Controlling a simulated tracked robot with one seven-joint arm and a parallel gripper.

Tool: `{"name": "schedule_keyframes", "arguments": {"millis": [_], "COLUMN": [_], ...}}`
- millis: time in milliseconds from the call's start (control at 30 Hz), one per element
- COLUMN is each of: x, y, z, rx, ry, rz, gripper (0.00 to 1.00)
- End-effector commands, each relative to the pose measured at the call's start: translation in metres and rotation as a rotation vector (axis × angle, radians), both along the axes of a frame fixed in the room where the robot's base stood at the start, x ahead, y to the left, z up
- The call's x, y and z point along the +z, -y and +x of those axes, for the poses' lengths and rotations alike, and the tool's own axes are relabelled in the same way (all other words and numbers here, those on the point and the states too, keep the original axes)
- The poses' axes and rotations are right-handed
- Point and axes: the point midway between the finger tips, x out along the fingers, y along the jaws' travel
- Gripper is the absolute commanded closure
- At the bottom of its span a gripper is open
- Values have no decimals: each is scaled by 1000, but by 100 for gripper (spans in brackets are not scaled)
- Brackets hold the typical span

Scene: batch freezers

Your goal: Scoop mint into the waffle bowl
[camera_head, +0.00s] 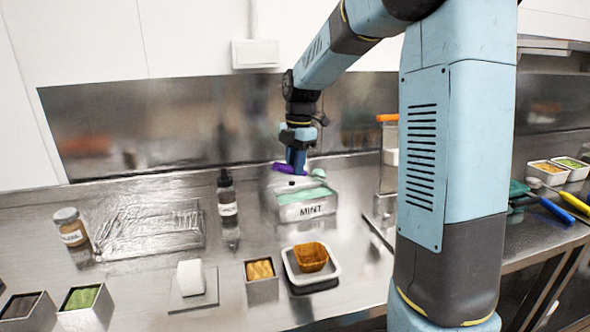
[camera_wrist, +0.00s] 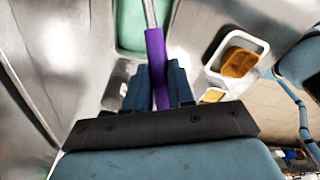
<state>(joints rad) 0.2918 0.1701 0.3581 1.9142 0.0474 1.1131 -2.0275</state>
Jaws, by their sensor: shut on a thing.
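My gripper (camera_head: 296,160) is shut on the purple handle of a scoop (camera_head: 285,168), above the back of the mint tub. In the wrist view my gripper (camera_wrist: 158,75) has its two blue fingers on either side of the purple scoop handle (camera_wrist: 156,60). The scoop's metal shaft runs on over the green mint, and its head is out of that view. The mint tub (camera_head: 305,212) has a white label reading MINT, and pale green mint (camera_head: 312,195) shows in it. The brown waffle bowl (camera_head: 311,257) stands upright in a white square tray (camera_head: 292,268), in front of the tub. The waffle bowl also shows in the wrist view (camera_wrist: 238,62).
A dark-capped bottle (camera_head: 227,200) stands left of the tub. A metal container of yellowish pieces (camera_head: 261,273) and a white block (camera_head: 190,278) are at the front. A clear stand with an orange top (camera_head: 388,150) is on the right. A jar (camera_head: 70,228) stands far left.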

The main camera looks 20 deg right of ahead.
Motion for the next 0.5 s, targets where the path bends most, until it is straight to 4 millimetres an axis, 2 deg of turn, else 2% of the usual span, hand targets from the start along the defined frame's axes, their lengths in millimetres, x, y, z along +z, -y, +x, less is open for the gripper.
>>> {"name": "schedule_keyframes", "arguments": {"millis": [500], "x": [1], "y": [-26], "z": [-14], "rx": [4], "ry": [133], "rz": [-249], "gripper": [100]}}
